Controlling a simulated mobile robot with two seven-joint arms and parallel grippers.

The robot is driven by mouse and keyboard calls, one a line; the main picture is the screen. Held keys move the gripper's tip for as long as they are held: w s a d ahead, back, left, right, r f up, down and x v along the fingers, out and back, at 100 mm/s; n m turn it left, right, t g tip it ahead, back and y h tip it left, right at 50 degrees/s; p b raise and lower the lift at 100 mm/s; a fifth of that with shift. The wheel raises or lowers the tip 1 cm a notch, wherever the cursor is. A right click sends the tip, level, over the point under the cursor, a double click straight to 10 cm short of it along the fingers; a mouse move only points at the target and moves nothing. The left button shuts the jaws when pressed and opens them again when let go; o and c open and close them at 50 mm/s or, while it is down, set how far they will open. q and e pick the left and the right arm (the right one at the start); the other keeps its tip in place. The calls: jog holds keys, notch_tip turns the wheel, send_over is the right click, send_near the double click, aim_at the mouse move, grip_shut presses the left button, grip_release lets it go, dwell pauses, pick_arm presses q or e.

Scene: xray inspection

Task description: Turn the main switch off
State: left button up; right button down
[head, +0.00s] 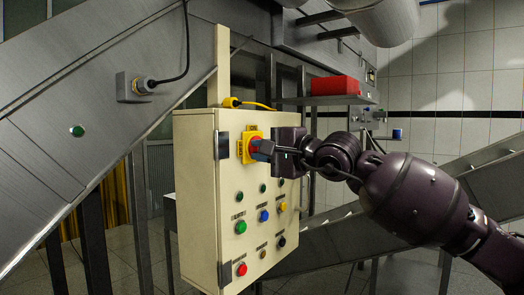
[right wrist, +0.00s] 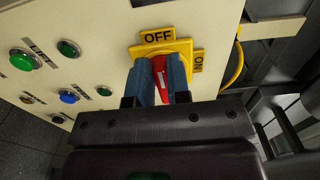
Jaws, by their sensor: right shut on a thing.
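The main switch has a yellow plate (head: 247,143) high on the front of the cream control box (head: 198,185). In the right wrist view its yellow plate (right wrist: 140,52) carries an OFF label (right wrist: 158,36) at the top and an ON label (right wrist: 198,62) at the right. The red handle (right wrist: 160,77) points roughly toward the OFF label, slightly tilted. My right gripper (head: 262,149) is at the switch, its blue fingers (right wrist: 159,84) shut on the red handle from both sides. The handle is partly hidden by the fingers in the head view. My left gripper is not in view.
Below the switch are several coloured buttons, including a green one (head: 241,227), a blue one (head: 264,216) and a red one (head: 242,269). A yellow cable gland (head: 231,102) tops the box. A red bin (head: 335,86) sits on a shelf behind. Metal conveyor panels flank the box.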

jog(key=c, duration=1.1)
grip_release()
jog(key=v, duration=1)
jog(key=shift+s+d, duration=0.25)
jog(key=shift+d, duration=0.05)
